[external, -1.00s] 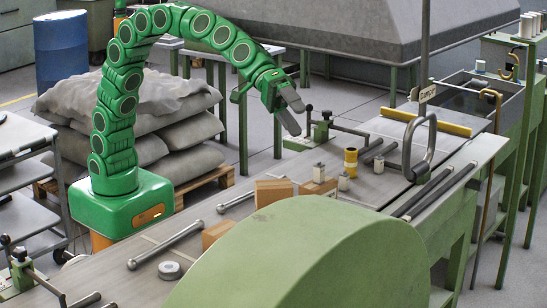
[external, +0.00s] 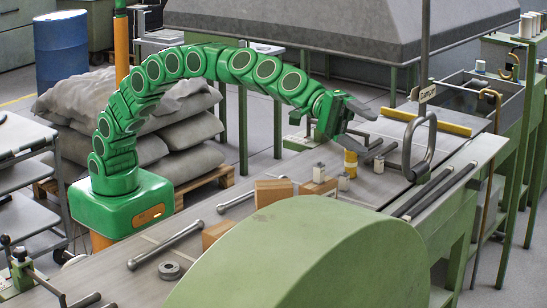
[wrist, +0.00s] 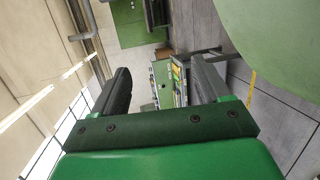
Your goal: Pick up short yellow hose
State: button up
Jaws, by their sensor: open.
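A short yellow hose piece (external: 351,165) stands upright on the grey bench top (external: 240,227), right of the wooden blocks. It is a stubby cylinder, and my gripper partly covers its top in the external view. My gripper (external: 366,128) is open and empty, at the end of the arched green arm. It appears above and close to the hose, with its fingers pointing right. I cannot tell the exact gap. In the wrist view my gripper (wrist: 160,72) shows both dark fingers apart with nothing between them. I cannot make out the hose there.
Wooden blocks (external: 273,191) and small white-topped pieces (external: 319,172) stand beside the hose. A longer yellow bar (external: 427,122) lies at the back right. A metal loop handle (external: 420,150) and dark rods (external: 437,190) are to the right. A big green housing (external: 300,255) fills the front.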

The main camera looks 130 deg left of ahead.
jog(key=w+a+f+n+y, duration=0.2)
jog(key=a+n+y, duration=0.15)
jog(key=a, duration=0.75)
jog(key=s+a+f+n+g+y, duration=0.1)
jog(key=s+a+f+n+y, duration=0.4)
jog(key=a, duration=0.8)
jog(key=s+a+f+n+y, duration=0.15)
jog(key=s+a, duration=0.55)
jog(key=a, duration=0.7)
jog(key=s+a+f+n+g+y, duration=0.15)
jog(key=s+a+f+n, duration=0.35)
jog(key=a, duration=0.8)
jog(key=s+a+f+n+g+y, duration=0.1)
jog(key=s+a+f+n+y, duration=0.15)
jog(key=s+a, duration=0.45)
jog(key=s+a+f+n+y, duration=0.1)
jog(key=s+a+f+n, duration=0.15)
jog(key=s, duration=0.85)
jog(key=n+g+h, duration=0.2)
jog(key=n, duration=0.7)
send_near(351, 156)
jog(key=a, duration=0.2)
jog(key=a+f, duration=0.1)
jog(key=a, duration=0.1)
jog(key=shift+f, duration=0.15)
jog(key=shift+d+f, duration=0.1)
jog(key=shift+f, duration=0.15)
jog(key=shift+x, duration=3.85)
